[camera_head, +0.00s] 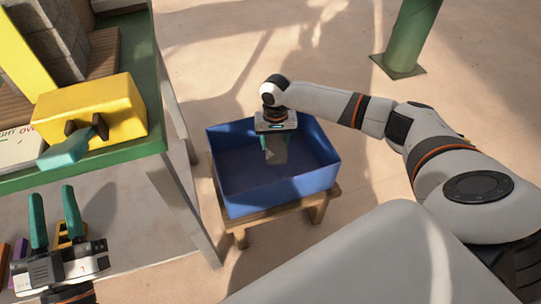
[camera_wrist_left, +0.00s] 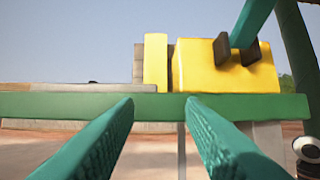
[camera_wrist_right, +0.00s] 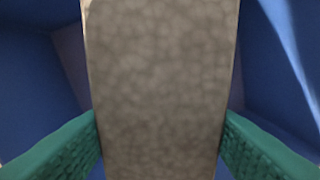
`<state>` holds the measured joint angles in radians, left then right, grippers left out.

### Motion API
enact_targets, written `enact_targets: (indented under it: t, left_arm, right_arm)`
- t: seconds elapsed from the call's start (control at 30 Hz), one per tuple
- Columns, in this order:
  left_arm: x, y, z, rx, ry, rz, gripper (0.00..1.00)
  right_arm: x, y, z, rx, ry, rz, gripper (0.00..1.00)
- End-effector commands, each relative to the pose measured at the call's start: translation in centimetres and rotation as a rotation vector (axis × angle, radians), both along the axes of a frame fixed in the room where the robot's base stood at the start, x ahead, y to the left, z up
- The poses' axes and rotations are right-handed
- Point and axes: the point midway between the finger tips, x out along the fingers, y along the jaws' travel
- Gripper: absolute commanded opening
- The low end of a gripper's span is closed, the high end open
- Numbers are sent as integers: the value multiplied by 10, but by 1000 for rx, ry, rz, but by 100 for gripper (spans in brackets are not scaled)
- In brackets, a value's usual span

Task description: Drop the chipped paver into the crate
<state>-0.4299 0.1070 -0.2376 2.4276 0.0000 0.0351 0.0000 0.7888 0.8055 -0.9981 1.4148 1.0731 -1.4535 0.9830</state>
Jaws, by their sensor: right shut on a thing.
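The chipped paver (camera_head: 275,151) is a grey block held in my right gripper (camera_head: 276,142), over the inside of the blue crate (camera_head: 228,178). In the right wrist view the paver (camera_wrist_right: 163,90) fills the middle between the two teal fingers, with blue crate walls (camera_wrist_right: 40,85) on both sides. Whether the paver touches the crate floor cannot be told. My left gripper (camera_head: 53,218) is open and empty at the lower left, beside the green-edged table. Its spread fingers also show in the left wrist view (camera_wrist_left: 160,110).
The crate stands on a low wooden stand (camera_head: 240,222). The green-edged table (camera_head: 110,168) at left carries a yellow block with a teal handle (camera_head: 95,112) and grey blocks (camera_head: 45,40). A green post (camera_head: 408,40) stands at the back right.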

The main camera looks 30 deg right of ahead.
Motion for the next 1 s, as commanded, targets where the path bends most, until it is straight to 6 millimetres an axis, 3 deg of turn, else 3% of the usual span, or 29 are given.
enact_targets:
  t: [0.37,0.8,0.83,0.97,1.0]
  left_arm:
    - [-22,1,31,-71,-245,-14,36]
    - [-26,1,36,-82,-282,-15,36]
    - [-26,1,36,-82,-282,-15,36]
    - [-26,1,36,-82,-282,-15,36]
    - [-26,1,36,-81,-282,-15,36]
  right_arm:
    - [1,0,-6,1,-4,0,3]
    - [1,0,-6,1,-4,0,3]
    - [1,0,-6,1,-4,0,59]
    - [1,0,-6,1,-3,0,80]
    - [1,0,-7,1,-3,0,80]
